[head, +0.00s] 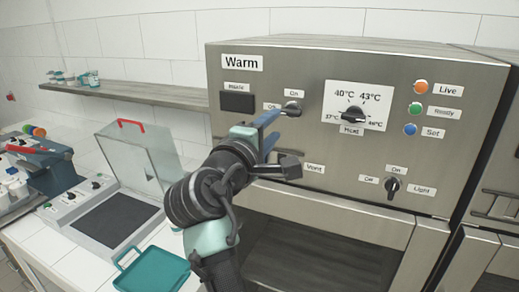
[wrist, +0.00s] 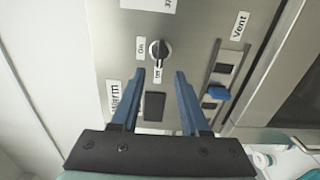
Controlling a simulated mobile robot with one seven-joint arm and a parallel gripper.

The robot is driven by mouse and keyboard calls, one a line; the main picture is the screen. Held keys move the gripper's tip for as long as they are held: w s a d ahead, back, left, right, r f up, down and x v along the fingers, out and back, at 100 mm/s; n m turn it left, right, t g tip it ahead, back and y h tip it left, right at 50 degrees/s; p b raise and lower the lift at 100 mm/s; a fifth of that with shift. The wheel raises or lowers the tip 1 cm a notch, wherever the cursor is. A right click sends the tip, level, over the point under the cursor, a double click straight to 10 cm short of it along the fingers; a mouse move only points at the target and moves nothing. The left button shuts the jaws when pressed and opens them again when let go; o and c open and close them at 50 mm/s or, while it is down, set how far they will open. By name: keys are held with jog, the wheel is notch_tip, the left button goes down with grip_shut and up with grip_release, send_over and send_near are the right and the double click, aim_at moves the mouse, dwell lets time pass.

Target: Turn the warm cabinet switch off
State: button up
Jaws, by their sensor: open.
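The warm cabinet (head: 300,65) carries a "Warm" label and a front control panel. Its switch (head: 291,108) is a small dark knob on a round silver base, with "On" above and "Off" to its left. In the wrist view the switch (wrist: 159,50) shows just beyond my fingertips, roughly centred between them. Its bar lies roughly in line with the "Off" label; I cannot tell for sure which end points. My gripper (head: 276,127) is open and empty, in front of the panel just below and left of the switch. Its blue fingers (wrist: 160,76) appear apart from the knob.
A temperature dial (head: 354,115) sits right of the switch, a light knob (head: 393,187) lower right. A blue vent slider (wrist: 217,92) is right of my fingers in the wrist view. A clear-lidded device (head: 120,195) and teal tray (head: 152,272) stand on the left counter.

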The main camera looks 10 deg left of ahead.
jog(key=b+v, duration=0.1)
jog(key=v, duration=0.5)
jog(key=shift+b, duration=0.35)
